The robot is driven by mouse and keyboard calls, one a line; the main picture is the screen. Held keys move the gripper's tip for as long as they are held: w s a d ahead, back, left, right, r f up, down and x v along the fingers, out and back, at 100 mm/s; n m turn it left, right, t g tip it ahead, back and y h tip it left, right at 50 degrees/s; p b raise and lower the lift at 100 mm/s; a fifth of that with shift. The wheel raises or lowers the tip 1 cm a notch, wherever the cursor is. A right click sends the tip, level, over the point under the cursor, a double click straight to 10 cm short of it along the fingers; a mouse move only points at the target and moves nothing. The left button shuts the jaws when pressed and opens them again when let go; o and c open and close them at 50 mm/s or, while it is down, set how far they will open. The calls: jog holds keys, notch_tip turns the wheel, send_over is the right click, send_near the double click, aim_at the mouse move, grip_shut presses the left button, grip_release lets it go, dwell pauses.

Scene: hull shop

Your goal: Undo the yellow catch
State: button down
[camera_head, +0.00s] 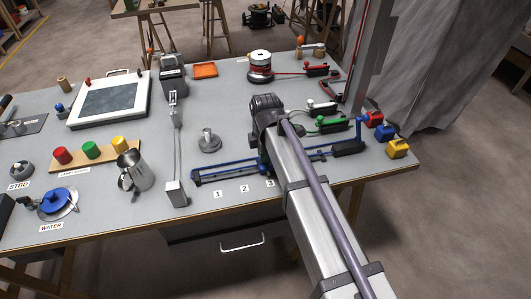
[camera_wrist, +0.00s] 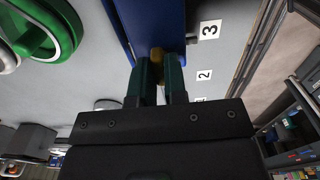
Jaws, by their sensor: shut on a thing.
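A small dark-yellow piece, seemingly the yellow catch (camera_wrist: 157,52), shows between my fingertips in the wrist view, against a blue bar (camera_wrist: 155,18). My gripper (camera_wrist: 158,68) has its two dark green fingers on either side of it, shut on it. The fingers hide most of the piece. In the head view the long blue bar (camera_head: 225,172) lies on the bench near its front edge. My arm covers part of the bar, and the catch cannot be made out there.
Number labels (camera_wrist: 204,75) run along the bench's front edge. A green rounded part (camera_wrist: 66,32) is close at the left in the wrist view. Red, blue and yellow blocks (camera_head: 397,149) stand at the bench's right end. A metal weight (camera_head: 208,143) and a jug (camera_head: 134,170) stand left.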

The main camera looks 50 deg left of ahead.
jog(key=c, duration=1.2)
grip_release()
jog(key=shift+o, duration=0.2)
notch_tip(320, 180, up, 11)
jog(key=p, duration=1.1)
jog(key=shift+f, duration=0.15)
